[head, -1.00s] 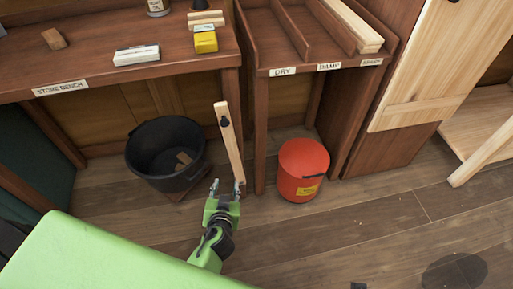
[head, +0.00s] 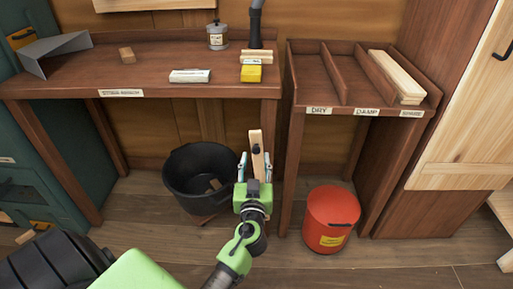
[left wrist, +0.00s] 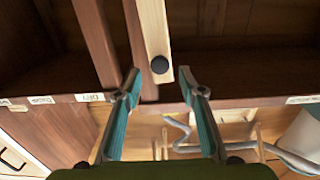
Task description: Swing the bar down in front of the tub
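The bar (head: 255,138) is a pale wooden strip with a black knob. It stands roughly upright beside the stone bench's right leg, to the right of the black tub (head: 178,183). The tub sits on the floor under the bench, with small pale pieces inside. My left gripper (head: 256,160) is open, its fingers on either side of the bar in the head view, hiding its lower part. In the left wrist view the bar (left wrist: 151,22) and its knob show just beyond the gap between the open fingertips (left wrist: 158,82); contact is not clear. My right gripper is not in view.
The stone bench (head: 60,88) holds a small block, a white box, a yellow box and a tin. A rack (head: 320,88) with labelled slots stands to the right. A red bucket (head: 331,220) is on the floor below it. The floor in front is mostly clear.

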